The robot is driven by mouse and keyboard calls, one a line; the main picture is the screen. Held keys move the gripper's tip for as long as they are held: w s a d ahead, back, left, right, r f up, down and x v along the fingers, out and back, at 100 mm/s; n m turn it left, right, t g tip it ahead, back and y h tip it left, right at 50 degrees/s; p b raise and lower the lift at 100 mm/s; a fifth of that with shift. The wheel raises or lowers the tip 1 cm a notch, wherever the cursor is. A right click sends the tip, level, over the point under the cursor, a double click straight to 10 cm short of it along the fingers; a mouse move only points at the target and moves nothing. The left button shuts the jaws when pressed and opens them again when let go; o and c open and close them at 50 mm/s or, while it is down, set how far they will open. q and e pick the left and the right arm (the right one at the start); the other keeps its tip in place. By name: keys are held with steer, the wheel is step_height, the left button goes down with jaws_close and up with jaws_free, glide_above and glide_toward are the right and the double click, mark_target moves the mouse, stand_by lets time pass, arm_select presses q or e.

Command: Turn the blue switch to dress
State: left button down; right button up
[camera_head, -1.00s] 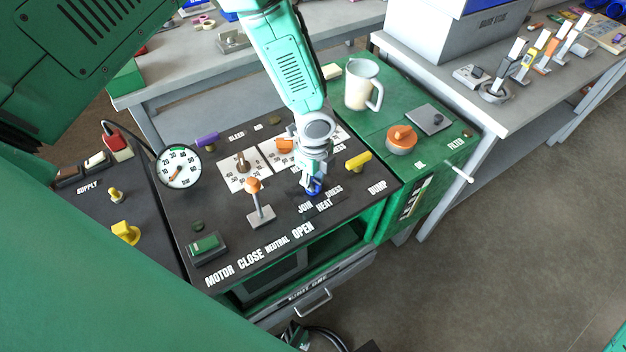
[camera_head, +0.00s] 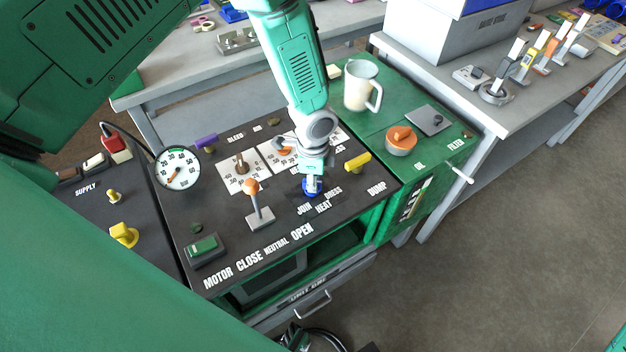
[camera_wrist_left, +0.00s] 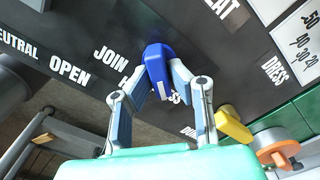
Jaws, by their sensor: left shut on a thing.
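The blue switch (camera_head: 312,190) is on the black panel, just behind the JOIN, HEAT and DRESS labels. In the left wrist view the blue switch (camera_wrist_left: 156,60) has a white mark at its lower end, close to a partly covered label ending in "SS". My left gripper (camera_head: 312,180) reaches down onto it from above. In the left wrist view the fingers of my left gripper (camera_wrist_left: 158,82) are closed on the switch from both sides. They hide part of the labels beside it. My right gripper is not in view.
An orange-topped lever (camera_head: 255,200) stands left of the switch and a yellow knob (camera_head: 358,162) to its right. A round gauge (camera_head: 178,168), a green button (camera_head: 204,246) and a purple knob (camera_head: 207,141) are farther left. A pitcher (camera_head: 358,88) stands on the green top behind.

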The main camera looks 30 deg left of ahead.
arm_select(q)
steer(key=shift+s+a, duration=0.2)
steer(key=shift+a, duration=0.15)
steer(key=c, duration=1.5)
jaws_free()
steer(key=shift+c, duration=0.2)
steer(key=shift+a, duration=0.15)
step_height(320, 180, up, 12)
steer(key=shift+a, duration=0.3)
steer(key=shift+d, duration=0.15)
steer(key=shift+d, duration=0.25)
